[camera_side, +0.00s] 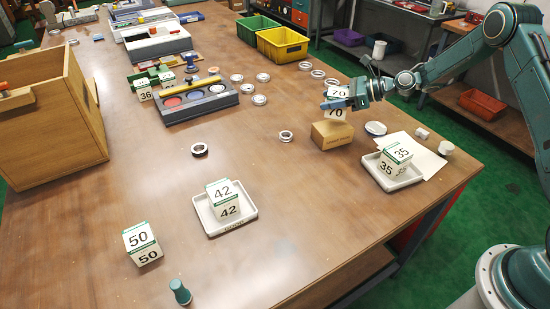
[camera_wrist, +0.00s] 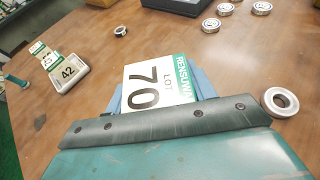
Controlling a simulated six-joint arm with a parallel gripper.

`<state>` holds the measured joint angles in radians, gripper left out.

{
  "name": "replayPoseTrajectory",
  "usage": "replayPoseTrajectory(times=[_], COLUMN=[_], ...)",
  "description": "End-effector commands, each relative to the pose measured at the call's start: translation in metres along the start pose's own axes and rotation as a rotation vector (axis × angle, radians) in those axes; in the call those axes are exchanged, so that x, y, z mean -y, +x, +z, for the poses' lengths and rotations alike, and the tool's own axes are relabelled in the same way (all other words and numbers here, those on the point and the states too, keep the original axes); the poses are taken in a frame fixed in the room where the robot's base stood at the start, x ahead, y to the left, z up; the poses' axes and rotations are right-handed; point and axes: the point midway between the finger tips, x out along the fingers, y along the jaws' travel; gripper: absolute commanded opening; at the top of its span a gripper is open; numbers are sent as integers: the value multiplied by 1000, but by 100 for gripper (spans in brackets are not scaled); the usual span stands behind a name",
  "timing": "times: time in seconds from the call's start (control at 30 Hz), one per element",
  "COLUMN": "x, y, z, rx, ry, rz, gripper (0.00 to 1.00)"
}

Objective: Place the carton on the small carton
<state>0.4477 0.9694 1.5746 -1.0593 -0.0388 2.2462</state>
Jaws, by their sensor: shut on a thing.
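A white carton marked 70 with a green band (camera_side: 335,113) is between the fingers of my gripper (camera_side: 350,98). In the wrist view the same carton (camera_wrist: 160,84) fills the space between the blue fingers, its lettered top facing the camera. A plain brown carton (camera_side: 330,137) lies on the table directly below the 70 carton in the side view. The 70 carton overlaps its back edge there; I cannot tell whether they touch. The brown carton is hidden in the wrist view.
White cartons marked 42 (camera_side: 224,200) and 35 (camera_side: 394,162) sit in white trays. A carton marked 50 (camera_side: 141,243) stands alone at front left. A white disc (camera_side: 376,128) and paper sheet (camera_side: 424,156) lie right of the brown carton. A ring (camera_side: 286,136) lies to its left.

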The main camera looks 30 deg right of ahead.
Motion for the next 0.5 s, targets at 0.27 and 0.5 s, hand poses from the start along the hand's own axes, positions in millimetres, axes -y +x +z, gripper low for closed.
replayPoseTrajectory(times=[0.27, 0.5], x=[0, 0], y=[2, 12], z=[-4, -28], rx=[3, 3], ry=[-1, 1], rz=[0, 0], gripper=[11, 11])
